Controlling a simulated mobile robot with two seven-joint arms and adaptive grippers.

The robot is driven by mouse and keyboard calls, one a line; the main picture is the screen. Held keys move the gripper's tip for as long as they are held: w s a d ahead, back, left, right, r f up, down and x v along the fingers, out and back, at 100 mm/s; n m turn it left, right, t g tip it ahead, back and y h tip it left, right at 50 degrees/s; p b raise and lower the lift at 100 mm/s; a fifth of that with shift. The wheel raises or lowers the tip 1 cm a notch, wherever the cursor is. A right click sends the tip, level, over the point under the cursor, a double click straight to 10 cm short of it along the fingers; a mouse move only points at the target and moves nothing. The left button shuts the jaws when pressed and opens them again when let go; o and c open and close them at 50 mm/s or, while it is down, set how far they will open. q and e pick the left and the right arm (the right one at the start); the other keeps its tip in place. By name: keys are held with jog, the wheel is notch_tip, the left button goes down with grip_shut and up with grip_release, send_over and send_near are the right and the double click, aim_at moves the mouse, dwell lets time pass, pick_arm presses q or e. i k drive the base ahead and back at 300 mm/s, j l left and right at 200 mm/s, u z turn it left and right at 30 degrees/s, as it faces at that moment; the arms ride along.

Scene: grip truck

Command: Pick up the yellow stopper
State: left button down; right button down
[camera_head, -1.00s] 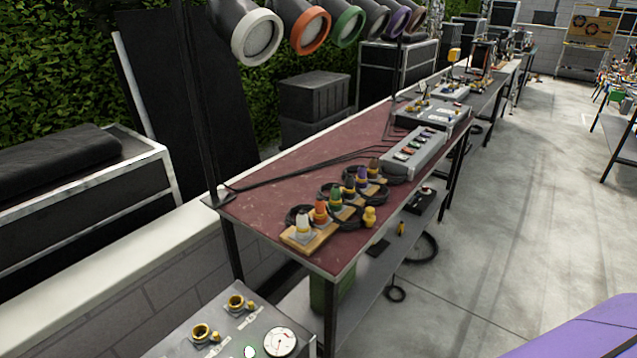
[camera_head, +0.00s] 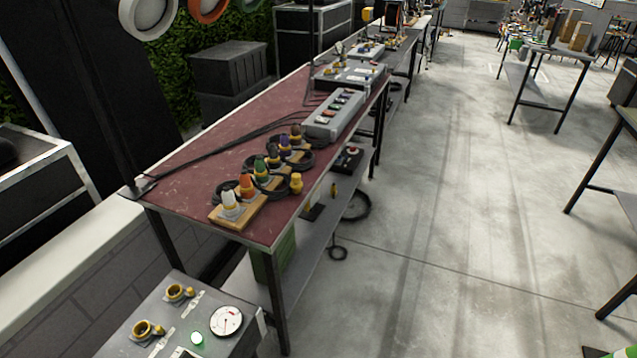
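A small yellow stopper-like piece (camera_head: 296,183) stands on the red-topped table (camera_head: 180,181), near its right edge. It is beside a row of coloured plugs on wooden blocks: white (camera_head: 229,204), orange (camera_head: 247,184), green (camera_head: 261,168), and others behind. At the lower left, a grey box (camera_head: 125,331) carries brass-yellow fittings (camera_head: 178,291) with small yellow pieces attached; I cannot tell whether these are stoppers too. Neither of my grippers is in view.
A grey switch box (camera_head: 334,114) and black cables lie farther back on the table. A lower shelf (camera_head: 312,240) holds small items. A round gauge (camera_head: 227,321) sits on the grey box. The concrete floor (camera_head: 450,190) to the right is largely clear, with more tables beyond.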

aim_at(296, 184)
jog(key=u, duration=1.7)
jog(key=z, duration=1.7)
jog(key=u, duration=0.6)
jog(key=l+u, duration=0.25)
jog(key=u, duration=0.15)
jog(key=l+u, duration=0.25)
jog(key=u, duration=0.2)
jog(key=l+u, duration=0.4)
jog(key=k+l+u, duration=0.2)
jog(key=l+u, duration=0.2)
jog(key=l, duration=0.2)
jog(key=k+l+u, duration=0.2)
jog(key=i+l, duration=0.05)
jog(key=l, duration=0.05)
